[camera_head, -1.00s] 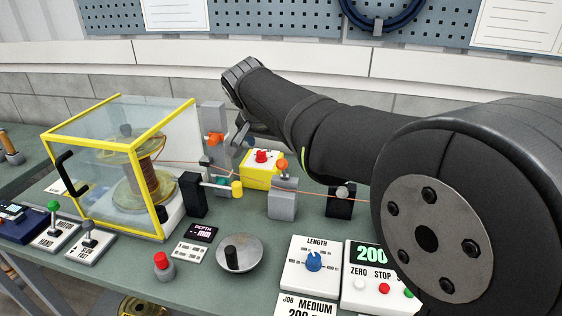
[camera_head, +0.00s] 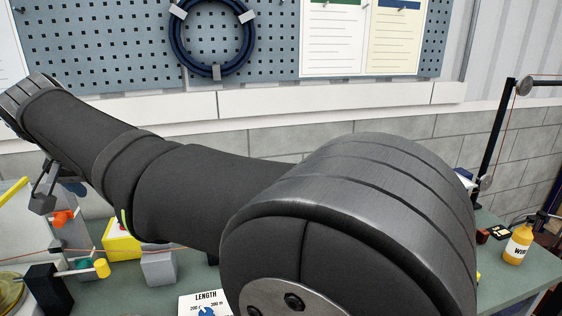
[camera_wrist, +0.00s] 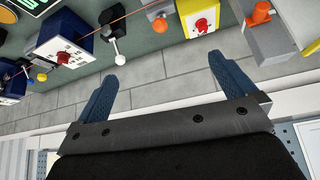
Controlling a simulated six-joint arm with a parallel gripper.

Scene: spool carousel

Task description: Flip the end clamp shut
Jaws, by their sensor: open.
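My gripper (camera_wrist: 167,57) is open and empty in the wrist view, its two blue fingers wide apart. I cannot tell for sure which fitting is the end clamp. Neither is between the fingers. In the head view my gripper (camera_head: 58,188) is at the far left, above an orange part (camera_head: 62,217), and my arm hides much of the bench.
A yellow box with a red button (camera_wrist: 200,18) and an orange knob (camera_wrist: 160,25) sit between these fittings. A blue box with a red knob (camera_wrist: 62,50) is at left. A grey block (camera_head: 158,266) stands below my arm. A yellow bottle (camera_head: 518,245) stands far right.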

